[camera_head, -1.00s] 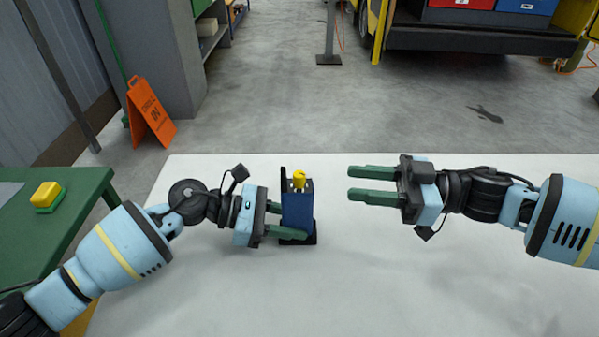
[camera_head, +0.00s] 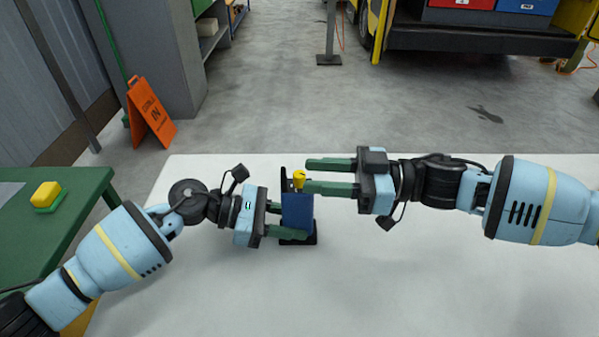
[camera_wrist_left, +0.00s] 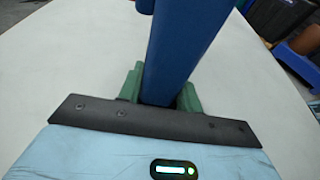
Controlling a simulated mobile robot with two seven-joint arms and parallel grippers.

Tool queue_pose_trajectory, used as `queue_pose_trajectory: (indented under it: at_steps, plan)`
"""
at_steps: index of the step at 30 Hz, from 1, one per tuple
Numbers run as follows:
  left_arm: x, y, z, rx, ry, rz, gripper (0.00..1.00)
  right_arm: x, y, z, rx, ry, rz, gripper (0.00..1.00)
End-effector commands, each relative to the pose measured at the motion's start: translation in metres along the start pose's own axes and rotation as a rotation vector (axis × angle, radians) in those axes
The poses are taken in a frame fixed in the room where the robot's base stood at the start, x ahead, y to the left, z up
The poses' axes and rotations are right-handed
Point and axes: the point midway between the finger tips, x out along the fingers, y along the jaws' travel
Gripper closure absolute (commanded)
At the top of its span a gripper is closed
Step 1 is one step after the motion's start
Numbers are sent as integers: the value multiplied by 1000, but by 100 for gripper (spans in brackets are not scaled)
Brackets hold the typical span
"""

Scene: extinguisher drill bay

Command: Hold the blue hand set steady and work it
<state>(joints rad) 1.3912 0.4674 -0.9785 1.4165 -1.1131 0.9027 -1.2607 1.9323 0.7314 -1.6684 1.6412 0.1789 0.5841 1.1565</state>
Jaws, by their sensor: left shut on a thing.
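The blue hand set (camera_head: 297,212) stands upright on a dark base on the white table, with a yellow knob (camera_head: 299,178) on top. My left gripper (camera_head: 288,222) is shut on its blue body from the left. In the left wrist view the blue body (camera_wrist_left: 182,45) rises between the green fingers (camera_wrist_left: 160,92). My right gripper (camera_head: 306,175) is open and comes in from the right. Its fingertips are just right of the yellow knob, the lower one close beside it. I cannot tell whether it touches.
The white table (camera_head: 400,290) is otherwise clear. A green table (camera_head: 80,225) at the left carries a yellow block (camera_head: 45,194). An orange sign (camera_head: 150,112) stands on the floor behind, and a vehicle (camera_head: 480,35) is at the back right.

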Motion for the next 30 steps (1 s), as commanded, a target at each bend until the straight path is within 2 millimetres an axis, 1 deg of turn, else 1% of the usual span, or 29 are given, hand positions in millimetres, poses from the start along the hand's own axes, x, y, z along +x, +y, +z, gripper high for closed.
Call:
queue_pose_trajectory:
  at_steps: [1, 6, 12, 19, 20, 28, 30]
  plan:
    - [0, 0, -1, -1, 1, 1, 78, 9, -1, 0, -1, 0, -3, 62]
    - [0, 0, -1, -1, 1, 1, 78, 28, 0, 0, 0, 0, -2, 62]
    - [0, 0, -1, -1, 1, 1, 78, 37, 0, 0, 0, -1, 1, 62]
    - [0, 0, -1, -1, 1, 1, 78, 37, 0, 0, -1, -1, 1, 62]
    - [0, 0, -1, -1, 1, 1, 78, 37, 0, 0, -1, -1, 1, 65]
    - [0, 0, -1, -1, 1, 1, 78, 37, 0, 0, 0, 0, 1, 100]
    - [0, 0, -1, -1, 1, 1, 78, 37, 0, 0, 0, 0, 1, 100]
